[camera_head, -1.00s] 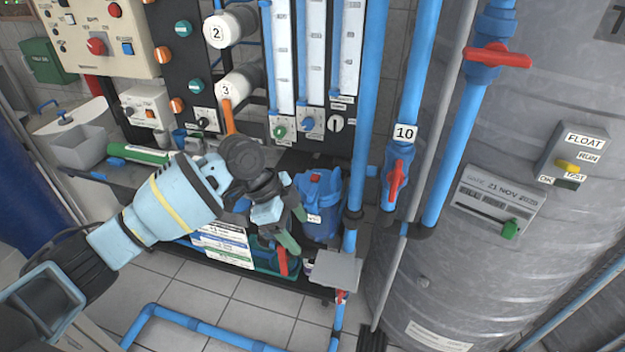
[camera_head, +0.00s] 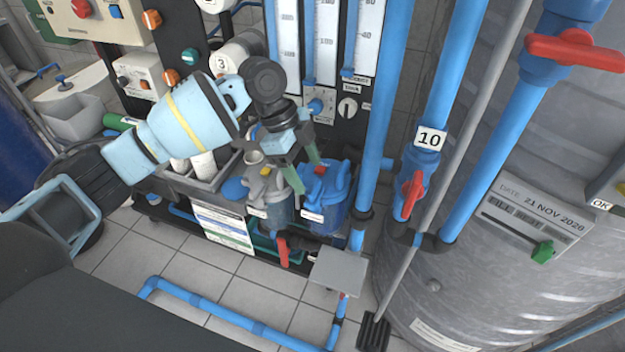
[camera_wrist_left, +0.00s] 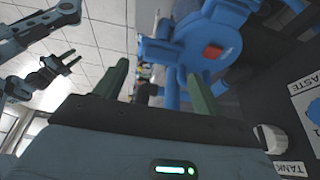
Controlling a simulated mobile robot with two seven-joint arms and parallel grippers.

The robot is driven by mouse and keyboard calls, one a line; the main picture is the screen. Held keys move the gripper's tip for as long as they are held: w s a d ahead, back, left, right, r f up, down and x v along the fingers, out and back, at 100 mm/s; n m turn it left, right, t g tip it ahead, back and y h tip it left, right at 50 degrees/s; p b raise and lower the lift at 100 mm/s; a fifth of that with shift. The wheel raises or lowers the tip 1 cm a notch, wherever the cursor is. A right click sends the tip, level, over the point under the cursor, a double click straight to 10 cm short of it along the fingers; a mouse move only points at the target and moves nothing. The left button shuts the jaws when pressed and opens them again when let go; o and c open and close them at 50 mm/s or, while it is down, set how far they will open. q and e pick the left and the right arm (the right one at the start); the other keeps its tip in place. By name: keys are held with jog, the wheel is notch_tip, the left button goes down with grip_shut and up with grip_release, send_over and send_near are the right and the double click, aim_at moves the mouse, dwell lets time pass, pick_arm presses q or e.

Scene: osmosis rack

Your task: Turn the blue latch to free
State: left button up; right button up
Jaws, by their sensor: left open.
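A blue canister (camera_head: 330,205) stands on the low rack in the head view, with blue lugs on its lid and a small red piece (camera_head: 320,170) on top. In the left wrist view, its blue lid (camera_wrist_left: 190,50) and the red piece (camera_wrist_left: 213,51) show close up. I cannot tell which blue part is the latch. My left gripper (camera_head: 302,165) is open and empty just over the canisters; its green fingers (camera_wrist_left: 162,85) point toward the blue lid in the wrist view. Contact cannot be told. My right gripper (camera_wrist_left: 68,62) is small at the upper left of the wrist view.
A grey canister (camera_head: 270,195) stands close left of the blue one. Blue pipes with red handles (camera_head: 412,195) and a large grey tank (camera_head: 500,260) stand to the right. A grey plate (camera_head: 338,271) sits in front.

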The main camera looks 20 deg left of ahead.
aim_at(314, 186)
pick_arm(q)
jog(key=shift+x, duration=2.05)
jog(key=c, duration=1)
